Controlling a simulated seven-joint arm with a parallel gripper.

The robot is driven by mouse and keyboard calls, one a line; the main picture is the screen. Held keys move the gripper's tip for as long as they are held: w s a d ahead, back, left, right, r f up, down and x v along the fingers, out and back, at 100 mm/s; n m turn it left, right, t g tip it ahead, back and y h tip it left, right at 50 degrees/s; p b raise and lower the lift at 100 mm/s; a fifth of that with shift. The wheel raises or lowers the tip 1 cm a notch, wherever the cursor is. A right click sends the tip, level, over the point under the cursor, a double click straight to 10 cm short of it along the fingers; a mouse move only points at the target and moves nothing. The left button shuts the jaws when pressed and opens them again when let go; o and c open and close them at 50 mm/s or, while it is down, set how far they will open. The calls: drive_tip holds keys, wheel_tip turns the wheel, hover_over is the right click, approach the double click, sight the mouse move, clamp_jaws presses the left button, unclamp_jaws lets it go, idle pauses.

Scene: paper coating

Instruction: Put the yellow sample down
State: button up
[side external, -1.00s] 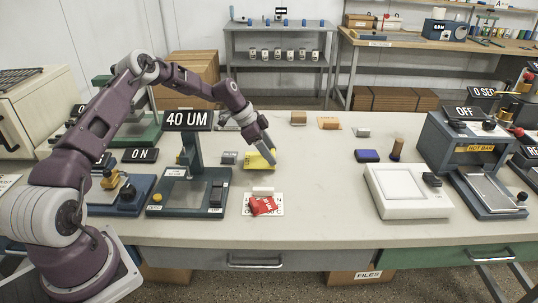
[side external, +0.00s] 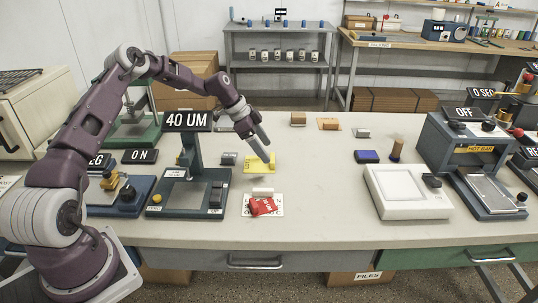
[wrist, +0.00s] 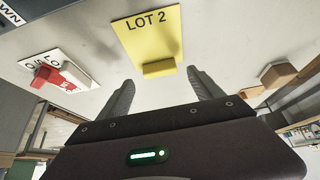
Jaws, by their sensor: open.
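The yellow sample (side external: 258,163) lies flat on the table, just behind the white card with the red piece. In the wrist view it is a yellow card (wrist: 148,30) marked LOT 2, with a raised yellow block (wrist: 159,69) near one edge. My gripper (side external: 264,142) is above the sample in the side view. In the wrist view its two fingers (wrist: 160,88) are spread apart with nothing between them, and the block is beyond the fingertips, apart from them.
A white card with a red piece (side external: 263,206) lies in front of the sample. The 40 UM stand (side external: 187,188) is to the left. The table middle (side external: 315,175) is clear.

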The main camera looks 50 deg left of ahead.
drive_tip(key=v, duration=0.8)
drive_tip(key=s+d+r+n+g+y, duration=0.15)
drive_tip(key=s+d+r+y, duration=0.25)
drive_tip(key=s+d+r, duration=0.9)
drive_tip(key=s+d+r+n+t, duration=0.1)
drive_tip(key=s+d+n, duration=0.2)
drive_tip(key=s, duration=0.9)
drive_tip(key=s+d+r+n+t, duration=0.2)
drive_tip(key=s+d+n, duration=0.1)
drive_tip(key=s, duration=0.9)
drive_tip(key=shift+d+r+n, duration=0.3)
drive_tip(key=shift+r+n, duration=0.05)
drive_tip(key=shift+n, duration=0.4)
drive_tip(key=shift+s, duration=0.1)
